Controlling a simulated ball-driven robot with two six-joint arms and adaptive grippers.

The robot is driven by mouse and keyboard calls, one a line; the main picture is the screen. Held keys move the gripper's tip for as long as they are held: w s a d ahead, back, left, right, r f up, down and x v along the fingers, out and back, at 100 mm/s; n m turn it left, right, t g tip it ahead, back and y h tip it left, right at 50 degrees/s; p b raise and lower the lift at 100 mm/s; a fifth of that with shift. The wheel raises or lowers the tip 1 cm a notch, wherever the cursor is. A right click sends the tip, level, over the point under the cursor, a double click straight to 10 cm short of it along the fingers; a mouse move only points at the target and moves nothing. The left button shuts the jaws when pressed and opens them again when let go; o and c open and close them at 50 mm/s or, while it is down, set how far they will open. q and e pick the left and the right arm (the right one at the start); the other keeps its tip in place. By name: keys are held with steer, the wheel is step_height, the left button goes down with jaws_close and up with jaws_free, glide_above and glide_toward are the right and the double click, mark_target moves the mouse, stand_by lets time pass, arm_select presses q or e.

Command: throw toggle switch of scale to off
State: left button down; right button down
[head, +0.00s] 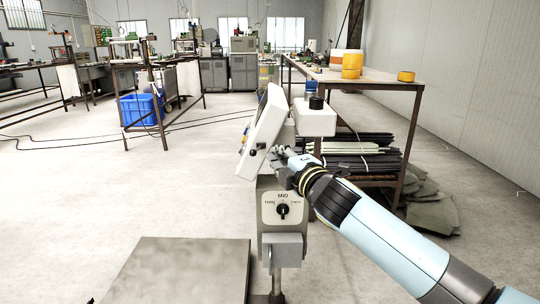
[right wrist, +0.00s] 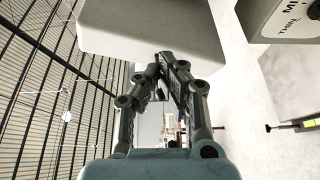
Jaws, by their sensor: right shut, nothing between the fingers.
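The scale's tilted white display head (head: 264,122) stands on a post in the middle of the head view, seen nearly edge-on. A small dark knob or switch (head: 253,152) sits at its lower left; I cannot tell its position. My right gripper (head: 281,157) is just right of the head's lower part. In the right wrist view the fingertips (right wrist: 170,62) come together with nothing between them, close to a pale box (right wrist: 150,30); I cannot tell whether they touch it. My left gripper is out of view.
Below the head is a grey box with a rotary dial (head: 282,210), its corner also in the right wrist view (right wrist: 285,18). A flat grey platform (head: 185,265) lies front left. A workbench (head: 375,78) with yellow containers stands behind right. Floor at left is open.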

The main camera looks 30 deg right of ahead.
steer(key=s, duration=0.5)
steer(key=shift+a+b, duration=0.3)
steer(key=shift+b, duration=0.1)
stand_by(0.4)
steer(key=s+f+m+g, duration=0.25)
steer(key=s+f, duration=0.35)
steer(key=f, duration=0.5)
steer(key=s+f+m+g, duration=0.1)
steer(key=s+f+g, duration=0.3)
steer(key=f, duration=0.8)
steer(key=s+f+m+g, duration=0.2)
steer(key=s+f, duration=0.5)
steer(key=f, duration=0.4)
steer(key=s+a+f+m+g, duration=0.1)
steer(key=s+f+m+g, duration=0.2)
steer(key=s, duration=0.9)
steer(key=s+a+f+m+g, duration=0.1)
steer(key=s+f+m+g, duration=0.2)
steer(key=s+f, duration=0.7)
steer(key=s+a+f+m+g, duration=0.1)
steer(key=s+f+m+g, duration=0.2)
steer(key=s, duration=1.2)
step_height(320, 180, down, 3)
steer(key=shift+s+a+f+m+y, duration=0.2)
steer(key=shift+s+m+y, duration=0.15)
steer(key=shift+m, duration=0.7)
